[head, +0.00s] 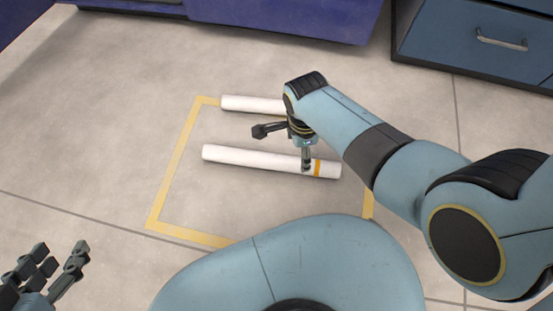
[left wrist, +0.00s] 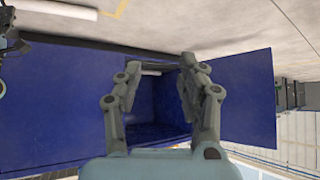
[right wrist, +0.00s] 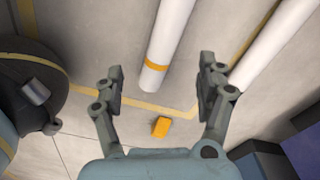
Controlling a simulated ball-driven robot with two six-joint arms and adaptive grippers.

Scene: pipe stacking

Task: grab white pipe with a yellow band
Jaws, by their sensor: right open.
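The white pipe with a yellow band (head: 250,158) lies on the floor, nearer me than a plain white pipe (head: 248,103). Its band is near its right end. In the right wrist view the banded pipe (right wrist: 168,38) runs up from between my finger tips, and the plain pipe (right wrist: 275,45) is to the right. My right gripper (head: 286,148) is open above the banded pipe, one finger overlapping it near the band; contact cannot be told. My left gripper (left wrist: 160,72) is open and empty; it also shows at lower left in the head view (head: 55,262).
A yellow tape outline (head: 170,180) on the floor surrounds the pipes. A small orange block (right wrist: 161,127) lies near the tape. A blue cabinet with open doors (left wrist: 65,95) faces my left wrist. A drawer unit (head: 490,45) stands at the back right. The floor left of the tape is clear.

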